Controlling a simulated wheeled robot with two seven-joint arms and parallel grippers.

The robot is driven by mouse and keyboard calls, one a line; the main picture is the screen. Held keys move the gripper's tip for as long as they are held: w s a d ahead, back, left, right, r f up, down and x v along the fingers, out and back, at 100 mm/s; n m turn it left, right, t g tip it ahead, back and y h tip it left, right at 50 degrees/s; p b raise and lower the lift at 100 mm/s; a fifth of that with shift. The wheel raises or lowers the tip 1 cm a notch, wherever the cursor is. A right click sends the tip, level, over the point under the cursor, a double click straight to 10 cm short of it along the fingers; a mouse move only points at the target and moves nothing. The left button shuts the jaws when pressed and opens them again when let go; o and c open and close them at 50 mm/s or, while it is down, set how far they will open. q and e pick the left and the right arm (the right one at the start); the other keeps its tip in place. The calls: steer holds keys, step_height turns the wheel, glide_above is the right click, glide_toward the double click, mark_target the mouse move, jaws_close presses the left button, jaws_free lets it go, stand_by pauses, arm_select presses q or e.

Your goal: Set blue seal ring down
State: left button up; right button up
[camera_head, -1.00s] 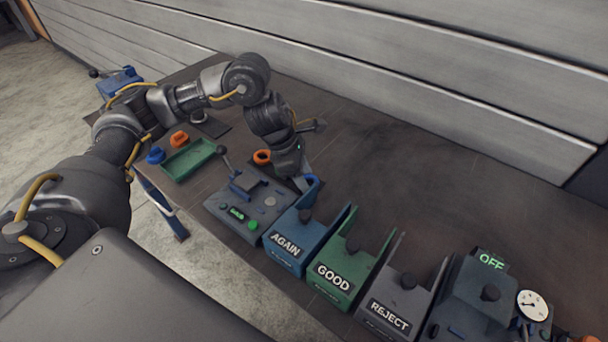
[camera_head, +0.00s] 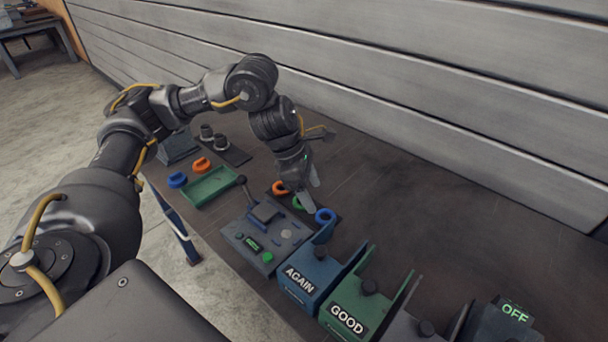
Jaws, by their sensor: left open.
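The blue seal ring (camera_head: 325,215) lies on a dark mat on the table, just behind the blue AGAIN bin. My left gripper (camera_head: 308,198) is just above and left of it, open, fingers pointing down and apart from the ring. An orange ring (camera_head: 280,188) lies left of the gripper. A green ring (camera_head: 298,203) shows partly behind the fingers. My right gripper is not in view.
A test device (camera_head: 266,232) with a lever and green display stands in front of the rings. AGAIN (camera_head: 302,280) and GOOD (camera_head: 349,318) bins stand to its right. A green tray (camera_head: 211,187) with a blue part (camera_head: 177,180) and orange part (camera_head: 202,164) beside it is at left. The table's right rear is clear.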

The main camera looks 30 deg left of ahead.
arm_select(q)
steer(key=shift+v, duration=2.4)
